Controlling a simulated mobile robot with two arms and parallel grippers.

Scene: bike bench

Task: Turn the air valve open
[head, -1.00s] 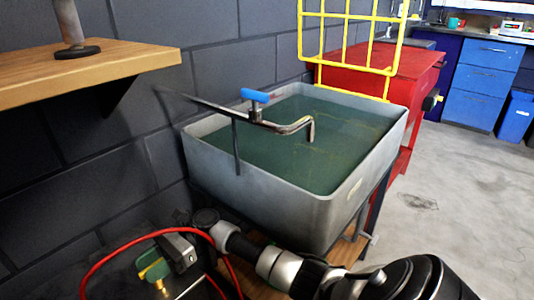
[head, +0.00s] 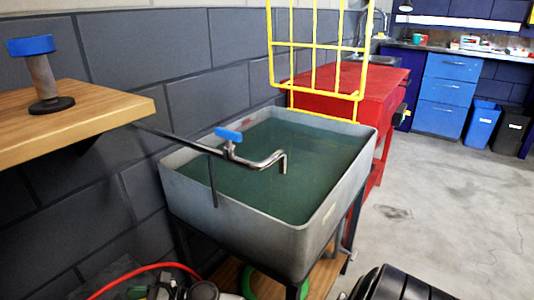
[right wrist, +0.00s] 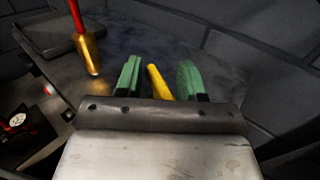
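In the right wrist view, a yellow lever (right wrist: 158,82), which looks like the air valve's handle, lies between the two green fingers of my right gripper (right wrist: 160,80). The fingers are apart, with a gap on both sides of the lever. The valve's body is hidden behind the gripper. A red hose with a brass end fitting (right wrist: 89,52) hangs to the left. In the head view, the red hose (head: 150,268) and a bit of green show at the bottom left edge, mostly cut off. My left gripper is in no view.
A gauge (right wrist: 16,122) sits at the lower left of the wrist view. The head view shows a grey water tank (head: 262,240) with a blue-handled tap (head: 229,134), a wooden shelf (head: 90,125) and a red bench (head: 345,82).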

